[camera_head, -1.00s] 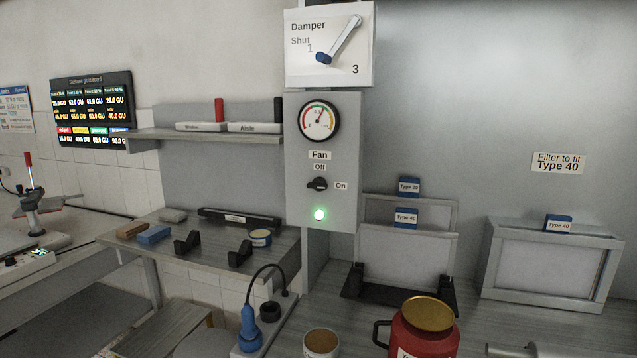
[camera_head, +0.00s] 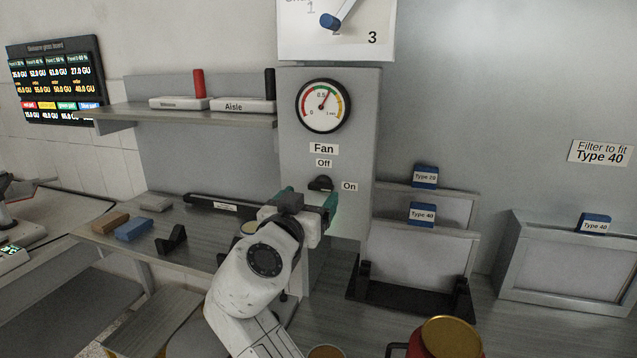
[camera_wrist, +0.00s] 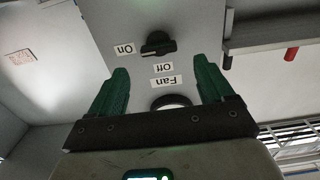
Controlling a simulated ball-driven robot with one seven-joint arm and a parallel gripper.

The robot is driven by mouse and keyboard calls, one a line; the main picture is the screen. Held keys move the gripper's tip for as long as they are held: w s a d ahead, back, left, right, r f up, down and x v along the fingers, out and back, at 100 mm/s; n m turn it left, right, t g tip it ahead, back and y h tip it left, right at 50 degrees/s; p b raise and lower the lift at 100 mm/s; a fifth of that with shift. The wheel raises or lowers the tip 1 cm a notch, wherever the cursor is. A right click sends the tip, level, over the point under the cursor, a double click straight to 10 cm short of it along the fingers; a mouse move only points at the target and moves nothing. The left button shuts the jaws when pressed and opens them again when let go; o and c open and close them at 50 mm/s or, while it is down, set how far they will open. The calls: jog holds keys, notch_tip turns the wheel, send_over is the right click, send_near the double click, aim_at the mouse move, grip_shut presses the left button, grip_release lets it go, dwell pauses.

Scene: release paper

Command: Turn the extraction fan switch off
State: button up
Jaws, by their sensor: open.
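The black fan switch knob (camera_head: 320,183) sits on a grey panel (camera_head: 352,130), with "Off" above it and "On" to its right in the head view. My gripper (camera_head: 309,196) is open and empty, with green fingers just below and around the knob in the head view. It also shows in the wrist view (camera_wrist: 160,70). The panel's green lamp is hidden behind my gripper.
A round gauge (camera_head: 323,105) is above the switch, under the damper panel (camera_head: 355,48). A shelf (camera_head: 180,116) and lower shelf (camera_head: 185,235) are left. Framed filters (camera_head: 420,250) stand right; a red canister (camera_head: 447,340) is in front.

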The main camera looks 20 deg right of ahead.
aim_at(319, 187)
jog(key=p+x, duration=0.1)
jog(key=x, duration=0.4)
jog(key=shift+w+d, duration=0.3)
jog(key=c, duration=1)
